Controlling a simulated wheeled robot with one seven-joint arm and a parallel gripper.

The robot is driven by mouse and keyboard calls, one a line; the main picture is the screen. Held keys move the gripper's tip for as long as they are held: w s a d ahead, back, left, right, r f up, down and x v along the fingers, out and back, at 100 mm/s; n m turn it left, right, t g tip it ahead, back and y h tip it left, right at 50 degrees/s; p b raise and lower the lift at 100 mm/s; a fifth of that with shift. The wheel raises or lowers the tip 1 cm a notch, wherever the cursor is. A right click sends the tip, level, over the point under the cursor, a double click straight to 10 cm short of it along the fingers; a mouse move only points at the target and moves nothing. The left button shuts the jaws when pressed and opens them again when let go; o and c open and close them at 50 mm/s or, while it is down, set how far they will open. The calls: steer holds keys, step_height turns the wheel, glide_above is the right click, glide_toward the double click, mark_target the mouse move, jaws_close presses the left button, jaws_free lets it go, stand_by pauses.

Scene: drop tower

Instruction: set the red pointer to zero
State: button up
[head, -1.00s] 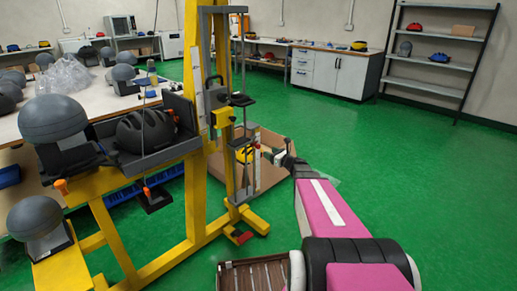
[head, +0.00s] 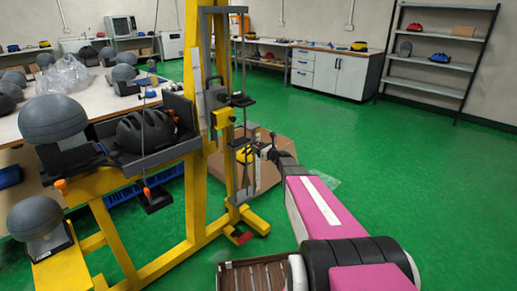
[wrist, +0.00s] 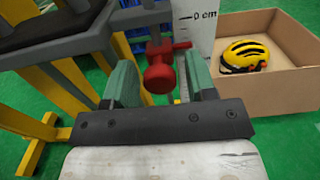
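In the wrist view the red pointer (wrist: 159,70) has a round knob facing me and a short arm reaching right towards a white scale (wrist: 201,40). The scale's "0 cm" label shows near the top edge, higher in the picture than the pointer's arm. My gripper (wrist: 160,82) is open, its two green fingers on either side of the knob, with a narrow gap visible on each side. In the head view my gripper (head: 264,151) is beside the lower part of the yellow drop tower (head: 194,120); the pointer cannot be made out there.
A cardboard box (wrist: 288,95) with a yellow helmet (wrist: 244,56) stands right of the scale. A black helmet (head: 146,131) sits on the tower's carrier at left. A workbench (head: 95,100) with grey headforms stands behind. Green floor at right is clear.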

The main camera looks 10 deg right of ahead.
mark_target(259, 145)
jaws_close()
steer(key=shift+r, duration=1.5)
steer(key=shift+o, duration=0.9)
jaws_free()
steer(key=shift+o, duration=0.4)
